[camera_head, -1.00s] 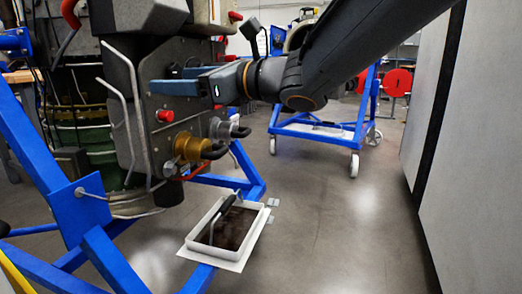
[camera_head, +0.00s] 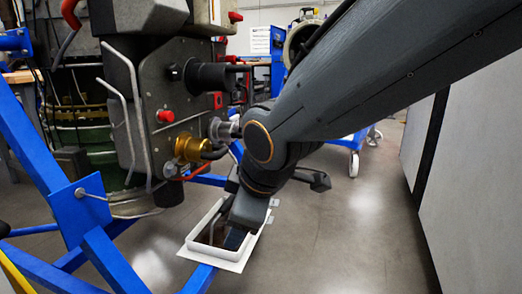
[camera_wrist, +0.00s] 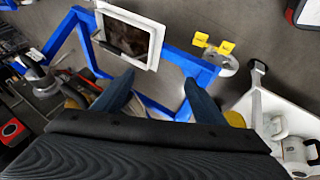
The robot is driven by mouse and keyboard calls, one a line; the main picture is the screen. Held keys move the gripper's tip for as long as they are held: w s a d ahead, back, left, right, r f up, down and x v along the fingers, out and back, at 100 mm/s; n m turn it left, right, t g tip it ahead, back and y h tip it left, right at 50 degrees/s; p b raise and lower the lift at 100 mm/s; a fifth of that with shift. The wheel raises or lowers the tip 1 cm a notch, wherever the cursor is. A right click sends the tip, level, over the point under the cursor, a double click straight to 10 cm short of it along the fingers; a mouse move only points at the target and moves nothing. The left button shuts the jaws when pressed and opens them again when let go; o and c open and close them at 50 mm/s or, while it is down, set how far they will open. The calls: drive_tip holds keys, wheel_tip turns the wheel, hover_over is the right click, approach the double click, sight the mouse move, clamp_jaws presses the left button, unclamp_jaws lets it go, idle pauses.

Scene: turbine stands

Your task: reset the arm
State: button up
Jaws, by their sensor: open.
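My arm reaches down from the upper right in the head view. My gripper (camera_head: 233,242) points downward, in front of the white tray (camera_head: 192,247) as seen there, and hides part of it. In the wrist view the two blue fingers of my gripper (camera_wrist: 159,78) are spread apart with nothing between them. The tray (camera_wrist: 151,64) shows there beyond the fingertips, with dark contents and a handle-like piece in it. How far the fingertips are from the tray is hard to tell.
The turbine (camera_head: 124,110) with its knobs and brass fitting (camera_head: 187,148) stands close to the left of my arm, on a blue stand (camera_head: 84,205). A grey cabinet (camera_head: 480,160) is at the right. Another blue stand is behind.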

drive_tip(key=s+d+f+m+g+h, duration=0.1)
drive_tip(key=s+f+m+g, duration=0.15)
drive_tip(key=s+m, duration=0.4)
drive_tip(key=s+d+f+m+g, duration=0.2)
drive_tip(key=s+m+g, duration=0.15)
drive_tip(key=s, duration=0.65)
drive_tip(key=d+r+m+h+p, duration=0.1)
drive_tip(key=d+r+m+p, duration=0.2)
drive_tip(key=d+r+p, duration=0.7)
drive_tip(key=d+r+m+h+p, duration=0.1)
drive_tip(key=d+r+m+p, duration=0.2)
drive_tip(key=d+r+p, duration=0.7)
drive_tip(key=shift+d+r+p, duration=0.15)
drive_tip(key=shift+r+p, duration=3.7)
drive_tip(key=shift+p, duration=5.15)
